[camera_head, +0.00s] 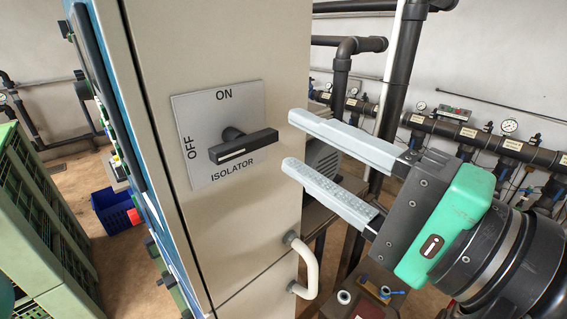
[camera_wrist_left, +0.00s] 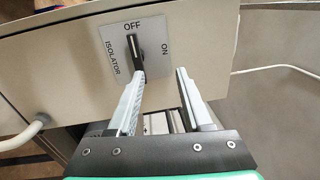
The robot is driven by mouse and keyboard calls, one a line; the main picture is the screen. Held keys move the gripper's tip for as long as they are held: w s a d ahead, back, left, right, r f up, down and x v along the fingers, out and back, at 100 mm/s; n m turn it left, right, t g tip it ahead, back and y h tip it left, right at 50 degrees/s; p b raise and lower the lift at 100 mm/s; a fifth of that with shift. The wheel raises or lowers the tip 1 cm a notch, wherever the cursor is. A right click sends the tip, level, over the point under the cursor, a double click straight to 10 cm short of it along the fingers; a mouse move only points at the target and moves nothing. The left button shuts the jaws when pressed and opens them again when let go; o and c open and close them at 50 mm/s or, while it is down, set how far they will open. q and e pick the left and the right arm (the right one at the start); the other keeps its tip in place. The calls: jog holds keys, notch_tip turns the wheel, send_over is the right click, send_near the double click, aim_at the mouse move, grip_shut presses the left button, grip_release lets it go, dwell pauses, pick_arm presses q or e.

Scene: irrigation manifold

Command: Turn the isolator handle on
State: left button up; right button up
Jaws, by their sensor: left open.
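The isolator handle (camera_head: 245,146) is a black bar on a grey plate (camera_head: 190,112) marked ON at the top and OFF at the left. The bar lies nearly level, its white-lined end toward OFF. In the left wrist view the handle (camera_wrist_left: 135,48) also points at OFF. My left gripper (camera_head: 290,140) is open, just right of the handle's near end in the head view, with a small gap. One pale finger is higher than the bar and one lower. In the wrist view the handle is beside the left fingertip, not centred in the jaws (camera_wrist_left: 160,72). My right gripper is not in view.
The plate is on a beige cabinet (camera_head: 215,40) with a pale handle (camera_head: 303,262) lower right. Green crates (camera_head: 40,215) and a blue bin (camera_head: 112,210) stand at left. Dark pipes with gauges (camera_head: 465,135) run behind my gripper.

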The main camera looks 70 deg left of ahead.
aim_at(251, 147)
pick_arm(q)
jog(key=shift+n+h, duration=0.3)
jog(key=shift+h, duration=0.3)
jog(key=s+a+f, duration=0.1)
jog(key=a, duration=0.2)
jog(key=s+a+f+b, duration=0.1)
jog(key=a, duration=0.2)
jog(key=s+a+f, duration=0.1)
jog(key=a, duration=0.3)
jog(key=shift+s, duration=0.3)
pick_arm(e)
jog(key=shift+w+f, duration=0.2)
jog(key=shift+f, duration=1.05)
pick_arm(q)
jog(key=shift+c, duration=0.3)
grip_shut()
